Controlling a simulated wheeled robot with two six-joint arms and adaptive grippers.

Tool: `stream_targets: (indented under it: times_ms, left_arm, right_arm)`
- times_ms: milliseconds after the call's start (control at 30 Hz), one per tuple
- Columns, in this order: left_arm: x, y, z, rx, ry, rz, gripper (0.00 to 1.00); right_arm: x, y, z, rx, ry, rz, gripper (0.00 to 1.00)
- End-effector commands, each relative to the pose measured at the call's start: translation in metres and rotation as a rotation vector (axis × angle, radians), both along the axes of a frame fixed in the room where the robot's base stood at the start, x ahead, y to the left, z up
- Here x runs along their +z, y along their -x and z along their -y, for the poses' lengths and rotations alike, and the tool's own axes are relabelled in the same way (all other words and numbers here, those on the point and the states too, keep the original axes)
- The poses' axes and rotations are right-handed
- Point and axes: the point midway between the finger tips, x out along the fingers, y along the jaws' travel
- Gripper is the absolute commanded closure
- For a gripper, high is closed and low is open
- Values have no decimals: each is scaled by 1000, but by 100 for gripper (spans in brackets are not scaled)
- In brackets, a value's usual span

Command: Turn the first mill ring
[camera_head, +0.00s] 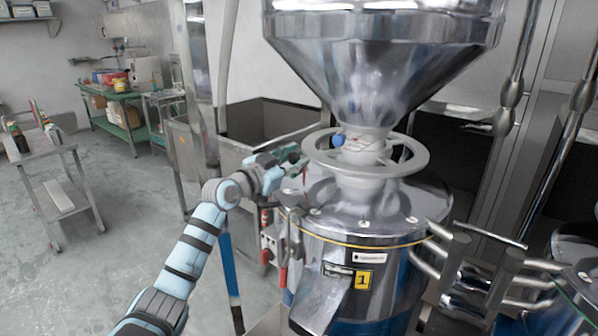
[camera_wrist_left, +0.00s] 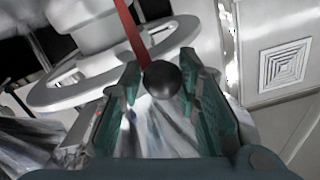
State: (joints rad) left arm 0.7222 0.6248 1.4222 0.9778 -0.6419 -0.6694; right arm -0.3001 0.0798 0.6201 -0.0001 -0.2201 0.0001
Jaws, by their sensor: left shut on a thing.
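The first mill ring (camera_head: 318,160) is a pale grey spoked wheel around the neck below the steel hopper (camera_head: 385,70). In the left wrist view the ring (camera_wrist_left: 58,97) fills the upper left. My left gripper (camera_head: 292,157) is at the ring's left side. In the left wrist view its green-padded fingers (camera_wrist_left: 162,85) are closed about a black ball knob (camera_wrist_left: 162,80), with a red rod (camera_wrist_left: 131,32) running up just behind it. How the knob joins the ring is hidden. The mill body (camera_head: 364,235) carries a yellow "1" plate (camera_head: 364,280). My right gripper is out of view.
A second mill (camera_head: 575,275) stands at the right, with metal pipes and bars (camera_head: 480,262) between the two. A steel basin (camera_head: 255,120) is behind my left arm. A trolley (camera_head: 50,150) and shelving (camera_head: 125,105) stand farther left. Open floor lies at the left.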

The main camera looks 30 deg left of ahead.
Motion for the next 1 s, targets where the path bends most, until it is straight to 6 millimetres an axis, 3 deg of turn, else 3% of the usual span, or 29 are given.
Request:
stream_targets:
  times_ms: [467,500,600,1000]
  left_arm:
    - [4,-3,-3,2,-1,7,100]
    - [4,-3,-3,2,-1,8,67]
    - [4,-3,-3,1,0,8,54]
    - [2,-1,-5,3,1,3,54]
  right_arm:
    - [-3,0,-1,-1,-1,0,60]
    - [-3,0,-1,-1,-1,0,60]
    - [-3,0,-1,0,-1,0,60]
    - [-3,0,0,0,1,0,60]
